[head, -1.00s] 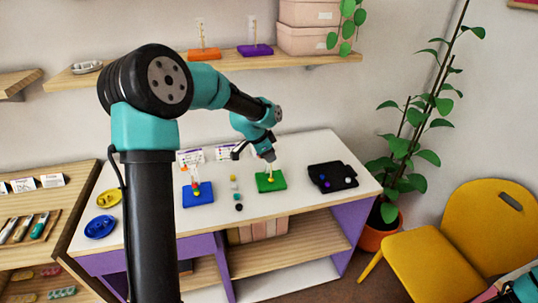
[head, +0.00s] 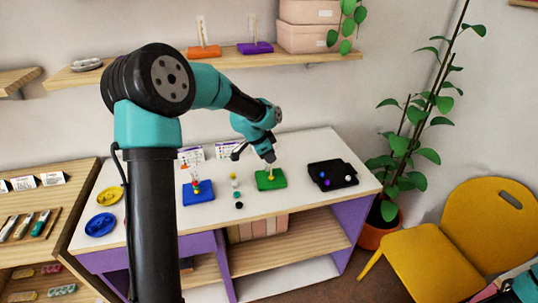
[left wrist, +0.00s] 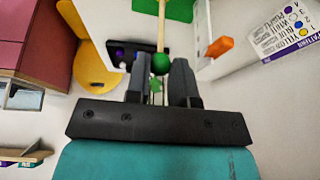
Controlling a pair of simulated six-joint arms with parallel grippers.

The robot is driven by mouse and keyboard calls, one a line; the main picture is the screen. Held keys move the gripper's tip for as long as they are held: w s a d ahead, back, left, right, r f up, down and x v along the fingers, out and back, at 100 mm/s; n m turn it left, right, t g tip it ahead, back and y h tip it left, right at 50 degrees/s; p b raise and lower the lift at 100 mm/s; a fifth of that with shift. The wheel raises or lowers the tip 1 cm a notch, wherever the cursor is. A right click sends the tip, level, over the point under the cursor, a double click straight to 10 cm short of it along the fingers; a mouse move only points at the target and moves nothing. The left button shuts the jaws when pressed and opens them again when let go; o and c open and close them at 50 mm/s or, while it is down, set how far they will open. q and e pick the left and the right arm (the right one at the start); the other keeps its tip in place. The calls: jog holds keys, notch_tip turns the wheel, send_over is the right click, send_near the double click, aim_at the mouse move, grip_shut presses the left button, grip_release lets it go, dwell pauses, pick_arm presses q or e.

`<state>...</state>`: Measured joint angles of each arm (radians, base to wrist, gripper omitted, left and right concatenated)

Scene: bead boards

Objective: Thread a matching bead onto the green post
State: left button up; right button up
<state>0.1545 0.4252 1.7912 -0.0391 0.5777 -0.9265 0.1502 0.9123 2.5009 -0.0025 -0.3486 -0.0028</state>
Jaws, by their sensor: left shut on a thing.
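My left gripper (head: 269,158) is above this post, pointing down. In the left wrist view it (left wrist: 162,85) is shut on a green bead (left wrist: 161,64). The bead lines up with the post's near end; I cannot tell whether the tip is inside. My right gripper is out of view.
A blue board (head: 199,196) with beads on its post stands left. Loose beads, including a black one (head: 239,205), lie between the boards. A black tray (head: 340,183) with beads is at the right. Pattern cards (head: 228,151) stand at the back.

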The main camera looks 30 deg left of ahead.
pick_arm(q)
jog(key=shift+f, duration=1.15)
grip_shut()
jog(key=o, duration=1)
grip_release()
jog(key=shift+c, duration=0.2)
jog(key=v, duration=1.7)
jog(key=shift+r, duration=0.25)
